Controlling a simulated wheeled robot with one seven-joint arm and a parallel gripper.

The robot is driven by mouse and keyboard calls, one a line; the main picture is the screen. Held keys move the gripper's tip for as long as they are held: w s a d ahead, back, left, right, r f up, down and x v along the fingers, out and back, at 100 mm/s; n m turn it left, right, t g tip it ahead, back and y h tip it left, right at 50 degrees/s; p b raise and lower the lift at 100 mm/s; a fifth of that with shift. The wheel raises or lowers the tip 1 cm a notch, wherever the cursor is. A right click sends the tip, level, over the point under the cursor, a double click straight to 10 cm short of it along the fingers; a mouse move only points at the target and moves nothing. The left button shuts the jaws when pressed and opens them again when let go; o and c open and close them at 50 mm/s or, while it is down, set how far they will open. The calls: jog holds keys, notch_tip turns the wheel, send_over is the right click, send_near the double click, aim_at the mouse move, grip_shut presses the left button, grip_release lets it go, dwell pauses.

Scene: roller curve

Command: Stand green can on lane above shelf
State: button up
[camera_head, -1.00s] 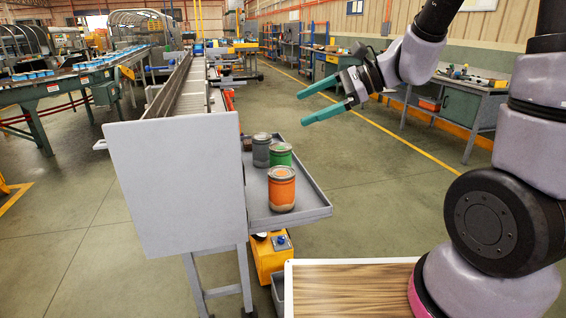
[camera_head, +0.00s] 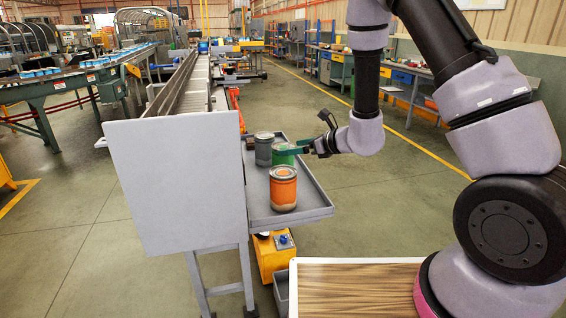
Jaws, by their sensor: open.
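The green can (camera_head: 281,158) stands on the grey side shelf (camera_head: 312,207), between a grey can (camera_head: 264,149) behind it to the left and an orange can (camera_head: 283,188) in front. My gripper (camera_head: 291,150) is open at the green can, its green fingers level with the can's upper part, reaching in from the right. I cannot tell whether the fingers touch the can. The roller lane (camera_head: 196,93) runs away from me, left of and above the shelf, behind a large grey end plate (camera_head: 178,185).
The orange can stands close in front of the green can, and the grey can is close behind. A wooden-topped surface (camera_head: 357,291) with a white rim lies at the bottom. A yellow unit (camera_head: 272,255) is under the shelf. The floor right of the shelf is clear.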

aim_at(282, 146)
jog(key=shift+x, duration=2.75)
jog(key=shift+s+a+r, duration=0.1)
jog(key=c, duration=1.4)
